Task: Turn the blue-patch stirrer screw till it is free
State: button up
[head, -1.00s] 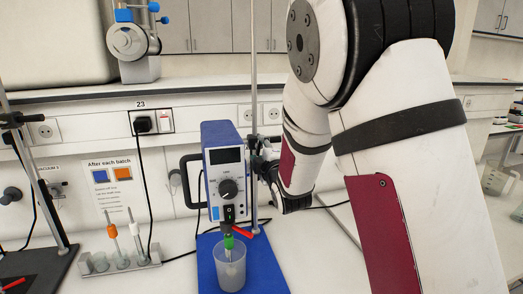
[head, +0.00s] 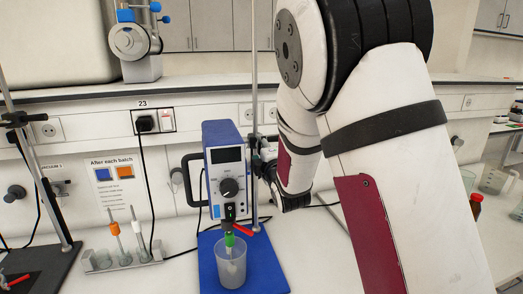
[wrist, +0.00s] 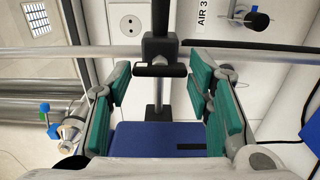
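The stirrer (head: 228,170) has a blue housing, a dark display, a knob and a small blue patch low on its front. It is clamped to an upright rod (head: 254,70). In the wrist view its blue housing (wrist: 150,140) is at the bottom, and the rod (wrist: 90,53) runs across. A black clamp (wrist: 160,47) joins them, with a dark bar-headed screw (wrist: 155,71) facing the camera. My gripper (wrist: 161,75) is open, its teal-padded fingers on either side of the screw with gaps visible. In the head view my arm largely hides the gripper beside the clamp.
A beaker (head: 231,266) stands under the stirrer's green chuck (head: 229,240) on a blue base (head: 262,262). A rack (head: 124,260) with electrodes is to the left. A second stand (head: 40,180) is at far left. A wall sign (head: 113,180) shows blue and orange patches.

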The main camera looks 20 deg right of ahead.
jog(key=shift+o, duration=0.8)
jog(key=s, duration=1.2)
